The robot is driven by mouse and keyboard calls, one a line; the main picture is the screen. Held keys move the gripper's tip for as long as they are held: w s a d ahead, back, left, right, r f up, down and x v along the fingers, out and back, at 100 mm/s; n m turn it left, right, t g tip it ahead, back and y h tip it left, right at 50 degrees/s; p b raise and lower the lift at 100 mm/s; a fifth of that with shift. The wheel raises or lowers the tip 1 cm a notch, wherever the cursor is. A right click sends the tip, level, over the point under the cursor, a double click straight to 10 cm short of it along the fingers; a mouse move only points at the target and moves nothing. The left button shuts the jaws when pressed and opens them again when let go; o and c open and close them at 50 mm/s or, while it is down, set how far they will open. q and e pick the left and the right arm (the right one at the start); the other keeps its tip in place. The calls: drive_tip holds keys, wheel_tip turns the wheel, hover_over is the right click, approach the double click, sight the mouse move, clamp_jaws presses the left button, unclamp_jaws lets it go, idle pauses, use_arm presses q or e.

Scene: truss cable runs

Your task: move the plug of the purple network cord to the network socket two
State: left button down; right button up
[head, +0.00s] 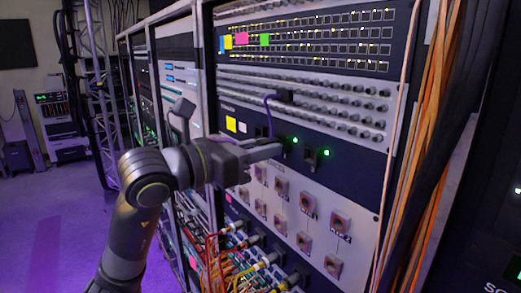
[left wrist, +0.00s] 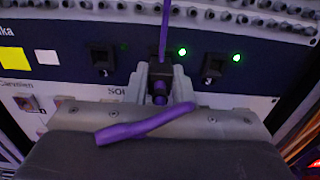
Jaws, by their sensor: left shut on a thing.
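My left gripper (head: 272,152) is at the dark socket strip of the rack and is shut on the dark plug of the purple cord (head: 268,118). In the left wrist view the plug (left wrist: 159,72) sits between the jaws (left wrist: 160,88), in front of the strip's middle position. A green light beside it is lit. The socket behind is hidden, so I cannot tell whether the plug is seated. A thick purple piece of cord (left wrist: 145,125) crosses over the gripper. A socket (left wrist: 103,62) shows to the left and socket three (left wrist: 213,68) to the right. My right gripper is out of view.
Below are square connectors (head: 303,242) and tangled orange and red cables (head: 212,262). Orange cables (head: 428,125) hang along the right. Open floor lies left.

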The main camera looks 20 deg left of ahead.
use_arm(q)
drive_tip(key=shift+w+d+b, duration=0.25)
drive_tip(key=shift+w+b, duration=0.05)
drive_tip(key=c, duration=1.2)
unclamp_jaws()
drive_tip(key=shift+o, duration=0.2)
drive_tip(key=v, duration=0.5)
